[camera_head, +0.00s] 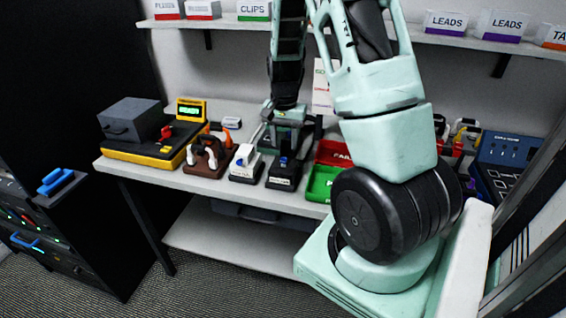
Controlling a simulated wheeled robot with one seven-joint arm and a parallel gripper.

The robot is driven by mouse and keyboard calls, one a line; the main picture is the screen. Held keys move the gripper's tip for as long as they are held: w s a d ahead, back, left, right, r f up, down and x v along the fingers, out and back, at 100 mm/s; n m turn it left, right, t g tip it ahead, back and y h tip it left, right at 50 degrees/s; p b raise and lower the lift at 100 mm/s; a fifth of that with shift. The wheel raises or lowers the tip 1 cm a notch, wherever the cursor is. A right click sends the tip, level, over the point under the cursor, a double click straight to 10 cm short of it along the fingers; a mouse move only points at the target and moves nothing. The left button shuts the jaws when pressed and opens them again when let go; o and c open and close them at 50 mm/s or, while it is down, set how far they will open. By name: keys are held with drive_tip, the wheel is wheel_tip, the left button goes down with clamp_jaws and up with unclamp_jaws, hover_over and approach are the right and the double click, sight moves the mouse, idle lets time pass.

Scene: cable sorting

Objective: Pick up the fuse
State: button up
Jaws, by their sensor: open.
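My gripper (284,140) hangs down over the white bench (190,180), above and behind a dark block and a white block. It is open, but its fingers are small and hard to make out in this view. I cannot make out a fuse for sure. A small white and blue item (231,123) lies farther back. My own arm hides part of the bench to the right.
A yellow tester with a grey box (131,119) stands at the left. Beside it is a brown holder (208,157) with orange and white parts. Red (333,153) and green (320,182) trays lie to the right. A blue panel (508,160) stands far right. Labelled boxes line the shelf (225,24).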

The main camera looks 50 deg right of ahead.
sight(283, 158)
drive_tip(key=shift+s+a+f+p, duration=0.1)
drive_tip(key=shift+f+p, duration=0.1)
drive_tip(key=shift+f, duration=0.8)
drive_tip(key=shift+w+a+f+p, duration=0.1)
drive_tip(key=shift+f+p, duration=0.15)
drive_tip(key=shift+f, duration=0.7)
drive_tip(key=shift+s+a+f+p, duration=0.1)
drive_tip(key=shift+f+p, duration=0.1)
drive_tip(key=shift+f, duration=0.8)
clamp_jaws()
